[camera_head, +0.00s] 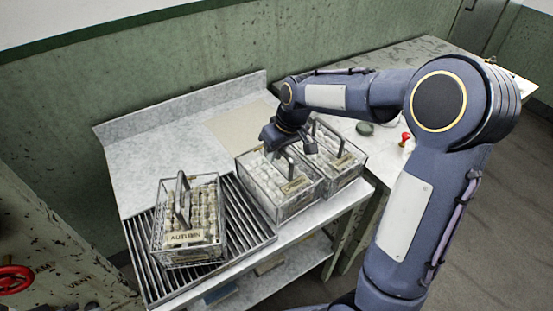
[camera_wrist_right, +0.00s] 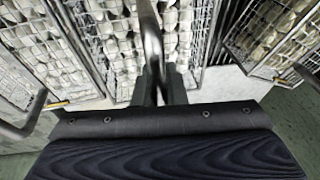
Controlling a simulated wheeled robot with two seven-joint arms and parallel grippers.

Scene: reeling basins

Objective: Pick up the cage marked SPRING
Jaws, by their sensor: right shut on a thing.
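Three wire cages filled with pale cocoons stand on the metal bench. The left cage (camera_head: 166,232) has a tag reading AUTUMN. The middle cage (camera_head: 257,197) and the right cage (camera_head: 357,172) carry tags too small to read, so I cannot tell which is SPRING. My right gripper (camera_head: 289,150) is over the middle cage and shut on its upright handle (camera_head: 289,164). In the right wrist view the fingers (camera_wrist_right: 166,86) close around the dark handle bar (camera_wrist_right: 151,42), with the cocoons of the held cage behind. My left gripper is not in view.
The AUTUMN cage stands on a slatted drain rack (camera_head: 140,250). The right cage stands close beside the middle one. A red-topped object (camera_head: 405,137) and a dark round dish (camera_head: 365,128) lie further right. The back left of the bench (camera_head: 150,155) is clear.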

